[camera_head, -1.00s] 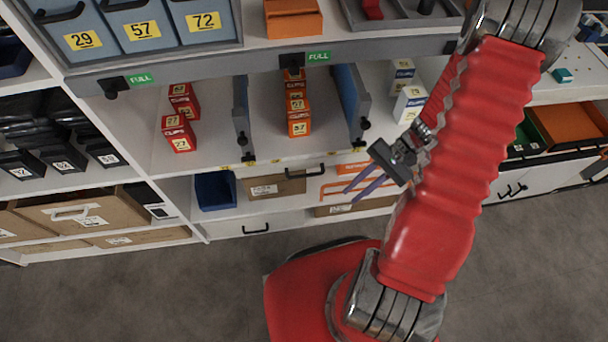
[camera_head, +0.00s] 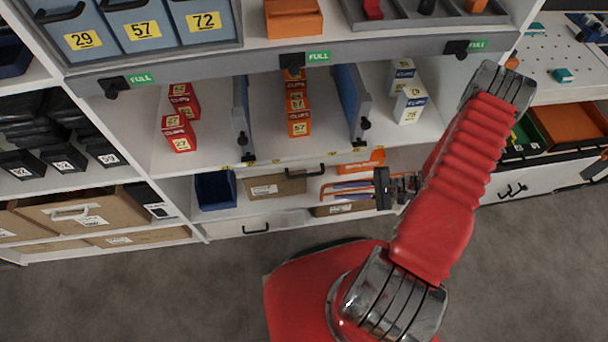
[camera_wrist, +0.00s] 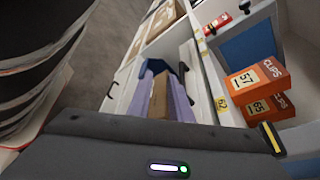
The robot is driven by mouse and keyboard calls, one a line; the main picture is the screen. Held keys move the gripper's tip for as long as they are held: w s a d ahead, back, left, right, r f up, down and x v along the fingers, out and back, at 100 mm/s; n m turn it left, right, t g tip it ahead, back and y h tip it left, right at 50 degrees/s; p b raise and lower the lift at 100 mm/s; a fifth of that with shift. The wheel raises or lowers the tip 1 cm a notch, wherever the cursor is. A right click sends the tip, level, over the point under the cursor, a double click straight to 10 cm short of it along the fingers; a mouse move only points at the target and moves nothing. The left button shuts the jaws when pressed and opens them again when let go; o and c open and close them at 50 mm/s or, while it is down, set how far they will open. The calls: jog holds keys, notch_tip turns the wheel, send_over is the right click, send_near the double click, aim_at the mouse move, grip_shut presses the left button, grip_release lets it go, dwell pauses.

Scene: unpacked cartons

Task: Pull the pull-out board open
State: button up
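The pull-out board is a thin white front under the middle shelf's edge, with a black bar handle (camera_head: 305,172). In the wrist view that handle (camera_wrist: 183,72) shows just right of the finger tips. A lower white drawer (camera_head: 285,222) has its own black handle. My gripper (camera_head: 355,188) is at the right of the lower bay, below the shelf edge and to the right of the handle. In the wrist view its two purple fingers (camera_wrist: 158,76) are spread apart, with a cardboard box seen between them. They do not appear to hold the handle.
Orange clip boxes (camera_head: 298,105) and red boxes (camera_head: 180,130) stand on the shelf above, with blue dividers (camera_head: 351,100). A blue bin (camera_head: 215,189) and a cardboard box (camera_head: 275,187) sit in the lower bay. The floor in front is clear.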

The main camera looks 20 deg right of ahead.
aim_at(304, 176)
jog(key=w, duration=0.1)
jog(key=w+d+r+n+t, duration=0.1)
jog(key=w+t, duration=0.1)
jog(key=shift+w+d+r+n, duration=0.3)
jog(key=shift+d+r, duration=0.05)
jog(key=x, duration=1.3)
jog(key=shift+w+a+f, duration=0.15)
jog(key=shift+w+a, duration=0.05)
jog(key=shift+a, duration=0.15)
jog(key=shift+c, duration=0.4)
grip_shut()
